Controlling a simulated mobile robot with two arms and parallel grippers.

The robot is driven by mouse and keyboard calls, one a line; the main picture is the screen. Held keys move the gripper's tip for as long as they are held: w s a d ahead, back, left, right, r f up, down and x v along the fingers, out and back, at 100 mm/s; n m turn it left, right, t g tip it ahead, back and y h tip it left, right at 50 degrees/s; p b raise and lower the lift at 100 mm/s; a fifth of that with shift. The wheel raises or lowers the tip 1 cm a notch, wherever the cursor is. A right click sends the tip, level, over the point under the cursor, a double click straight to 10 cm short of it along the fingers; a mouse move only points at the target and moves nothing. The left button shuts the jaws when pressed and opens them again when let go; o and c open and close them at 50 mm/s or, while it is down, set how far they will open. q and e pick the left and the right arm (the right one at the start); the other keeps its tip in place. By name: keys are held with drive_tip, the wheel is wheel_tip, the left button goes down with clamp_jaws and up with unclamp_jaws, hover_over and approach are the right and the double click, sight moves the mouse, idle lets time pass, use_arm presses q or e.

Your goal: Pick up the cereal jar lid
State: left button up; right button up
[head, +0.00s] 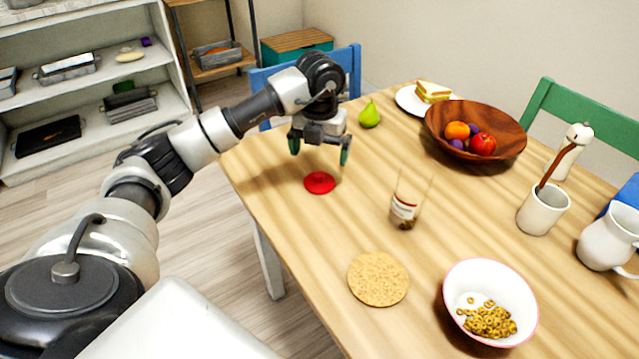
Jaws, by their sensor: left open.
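The cereal jar lid looks to be the small round red lid (319,182) lying flat on the wooden table near its left edge. A clear glass jar (405,203) with a label and a little dark content at the bottom stands to the right of the lid. My left gripper (319,150) is open and empty, with its dark green fingers spread. It hangs above and slightly behind the lid, apart from it. My right gripper is not in view.
Chairs stand behind. Table around the lid is clear.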

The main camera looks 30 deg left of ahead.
sight(320, 172)
use_arm(q)
wheel_tip(320, 172, down, 6)
drive_tip(key=shift+d+r, duration=0.15)
drive_tip(key=shift+r, duration=0.05)
drive_tip(key=shift+f+b, duration=0.3)
drive_tip(key=shift+f, duration=0.2)
drive_tip(key=c, duration=1)
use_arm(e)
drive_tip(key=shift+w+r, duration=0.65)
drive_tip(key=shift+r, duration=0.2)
